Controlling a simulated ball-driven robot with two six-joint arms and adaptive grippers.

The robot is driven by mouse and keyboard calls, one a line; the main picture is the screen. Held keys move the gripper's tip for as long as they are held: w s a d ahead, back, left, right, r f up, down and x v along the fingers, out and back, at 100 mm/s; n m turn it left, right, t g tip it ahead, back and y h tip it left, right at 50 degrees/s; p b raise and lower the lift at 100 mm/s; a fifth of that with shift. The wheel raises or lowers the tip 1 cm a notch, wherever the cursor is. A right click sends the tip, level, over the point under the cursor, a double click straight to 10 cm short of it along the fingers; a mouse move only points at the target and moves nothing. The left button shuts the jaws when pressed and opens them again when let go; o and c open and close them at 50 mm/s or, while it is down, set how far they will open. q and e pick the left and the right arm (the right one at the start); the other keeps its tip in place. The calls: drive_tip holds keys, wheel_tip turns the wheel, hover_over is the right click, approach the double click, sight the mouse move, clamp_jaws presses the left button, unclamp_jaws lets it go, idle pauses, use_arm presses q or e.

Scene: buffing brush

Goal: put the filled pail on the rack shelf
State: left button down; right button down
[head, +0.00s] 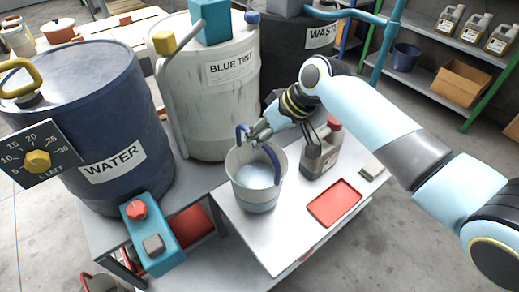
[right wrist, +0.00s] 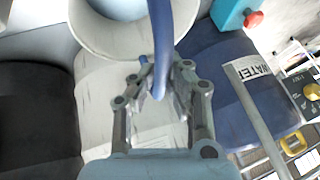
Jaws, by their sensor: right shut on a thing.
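A light grey pail (head: 257,190) with pale blue liquid in it is upright at the front left of the white worktop. I cannot tell whether its base touches the top. My right gripper (head: 259,133) is shut on the pail's blue handle, above the rim. In the right wrist view the jaws (right wrist: 160,88) close around the handle (right wrist: 160,30), and part of the pail (right wrist: 110,38) shows beyond. The rack (head: 470,50) stands at the upper right, with jugs on one shelf and a box on a lower shelf. My left gripper is not in view.
WATER (head: 85,110) and BLUE TINT (head: 215,100) drums stand left and behind. A dark pail (head: 404,57) and cardboard box (head: 460,82) occupy the rack.

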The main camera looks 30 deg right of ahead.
drive_tip(key=shift+w+f+b, duration=0.1)
drive_tip(key=shift+f+b, duration=0.2)
drive_tip(key=shift+f, duration=1.65)
drive_tip(key=c, duration=1.4)
unclamp_jaws()
drive_tip(key=shift+f, duration=0.1)
